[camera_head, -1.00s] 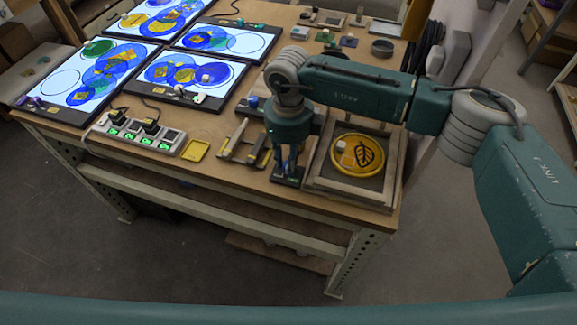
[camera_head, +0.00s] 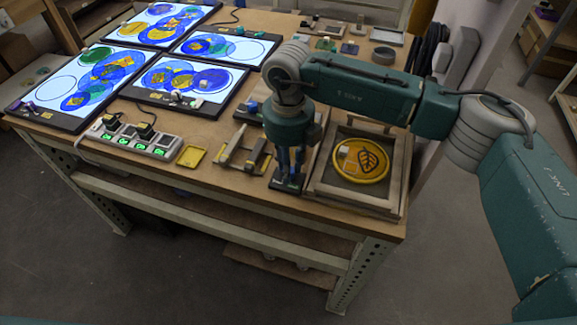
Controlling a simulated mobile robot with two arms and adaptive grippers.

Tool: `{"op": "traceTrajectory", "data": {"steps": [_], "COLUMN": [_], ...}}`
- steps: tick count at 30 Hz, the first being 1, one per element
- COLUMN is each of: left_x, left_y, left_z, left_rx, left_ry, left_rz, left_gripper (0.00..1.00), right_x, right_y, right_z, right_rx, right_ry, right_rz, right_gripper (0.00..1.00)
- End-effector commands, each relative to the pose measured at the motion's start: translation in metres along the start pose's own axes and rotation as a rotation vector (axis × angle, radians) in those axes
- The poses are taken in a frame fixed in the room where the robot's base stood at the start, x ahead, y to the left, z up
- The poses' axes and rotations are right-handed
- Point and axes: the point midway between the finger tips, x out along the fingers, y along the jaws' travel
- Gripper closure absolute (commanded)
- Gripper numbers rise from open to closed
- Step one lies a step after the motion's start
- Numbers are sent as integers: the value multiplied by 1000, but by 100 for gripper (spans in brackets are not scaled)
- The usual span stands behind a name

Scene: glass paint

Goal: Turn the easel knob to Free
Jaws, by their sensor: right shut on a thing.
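My right gripper (camera_head: 288,178) reaches straight down at the table's front edge, just left of a wooden tilted frame (camera_head: 318,192) holding a round yellow disc with a leaf motif (camera_head: 372,162). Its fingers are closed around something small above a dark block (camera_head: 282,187). The easel knob cannot be made out separately; the fingers hide what they hold, and no Free mark can be read. My left gripper is not in view.
Lit panels with coloured circles (camera_head: 185,80) fill the back left. A grey ring (camera_head: 384,55) and small blocks stand behind the arm.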

Motion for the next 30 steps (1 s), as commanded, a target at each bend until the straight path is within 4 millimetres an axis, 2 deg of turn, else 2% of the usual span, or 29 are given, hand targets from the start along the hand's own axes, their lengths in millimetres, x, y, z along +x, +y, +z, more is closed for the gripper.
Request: {"op": "traceTrajectory", "data": {"steps": [7,8,10,11,19,22,26,30], "left_x": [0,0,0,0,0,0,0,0], "left_y": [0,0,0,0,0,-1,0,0], "left_z": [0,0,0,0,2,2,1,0], "left_rx": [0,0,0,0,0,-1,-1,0], "left_ry": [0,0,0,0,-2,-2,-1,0], "left_rz": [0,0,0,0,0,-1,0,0], "left_gripper": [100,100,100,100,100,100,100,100], "right_x": [-1,-1,-1,-1,-1,-7,-26,-57], "right_y": [-1,-1,-1,-1,0,0,0,-1], "right_z": [0,0,0,0,0,1,1,1], "right_rx": [3,3,2,2,0,0,-1,0], "right_ry": [-1,-1,-1,-1,0,-2,-4,-5], "right_rz": [-1,-1,-1,-1,0,0,0,0], "right_gripper": [100,75,62,58,58,58,58,58]}}
